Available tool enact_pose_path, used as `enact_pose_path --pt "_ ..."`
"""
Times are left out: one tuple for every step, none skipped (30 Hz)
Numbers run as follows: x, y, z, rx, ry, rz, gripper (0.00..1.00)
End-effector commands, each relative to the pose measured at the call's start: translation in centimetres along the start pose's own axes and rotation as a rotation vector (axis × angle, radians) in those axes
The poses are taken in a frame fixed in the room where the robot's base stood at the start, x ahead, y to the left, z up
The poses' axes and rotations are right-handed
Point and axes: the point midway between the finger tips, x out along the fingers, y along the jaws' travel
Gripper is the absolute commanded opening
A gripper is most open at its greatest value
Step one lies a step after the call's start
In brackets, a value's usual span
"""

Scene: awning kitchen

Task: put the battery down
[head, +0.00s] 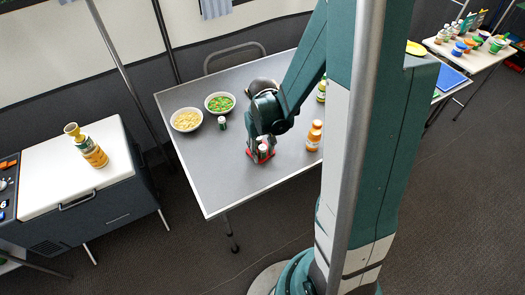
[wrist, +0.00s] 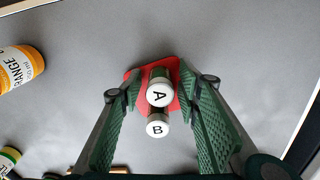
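Two upright cylinders with white tops, which look like batteries, show in the wrist view: one marked A (wrist: 160,93) and one marked B (wrist: 157,128). A stands on a small red pad (wrist: 134,79); the base of B is hidden. My gripper (wrist: 160,86) points down with its green fingers apart on either side of A, and narrow gaps seem to show. In the head view my gripper (head: 260,148) is low over the red pad (head: 252,156) near the table's front edge, with a white-topped cylinder (head: 263,150) there.
On the grey table (head: 195,160) are a bowl of pale food (head: 186,120), a bowl of green and orange pieces (head: 220,102), a small green jar (head: 222,123) and an orange bottle (head: 314,136). The front left of the table is clear.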

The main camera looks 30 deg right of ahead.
Motion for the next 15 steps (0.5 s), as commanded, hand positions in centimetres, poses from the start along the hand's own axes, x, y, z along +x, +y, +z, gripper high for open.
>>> enact_pose_path --pt "-0.02 0.00 0.00 0.000 0.000 0.000 0.34" --pt "-0.02 0.00 0.00 0.000 0.000 0.000 0.34" --pt "-0.02 0.00 0.00 0.000 0.000 0.000 0.34" --pt "-0.02 0.00 0.00 0.000 0.000 0.000 0.34" --pt "-0.02 0.00 0.00 0.000 0.000 0.000 0.34" --pt "-0.02 0.00 0.00 0.000 0.000 0.000 0.34" --pt "-0.02 0.00 0.00 0.000 0.000 0.000 0.34" --pt "-0.03 0.00 0.00 0.000 0.000 0.000 0.34" --pt "-0.04 0.00 0.00 0.000 0.000 0.000 0.34" --pt "-0.07 0.00 0.00 0.000 0.000 0.000 0.34" --pt "-0.10 0.00 0.00 0.000 0.000 0.000 0.34" --pt "-0.16 0.00 0.00 0.000 0.000 0.000 0.34" --pt "-0.22 0.00 0.00 0.000 0.000 0.000 0.34" --pt "-0.29 0.00 0.00 0.000 0.000 0.000 0.34" --pt "-0.42 0.00 0.00 0.000 0.000 0.000 0.34"
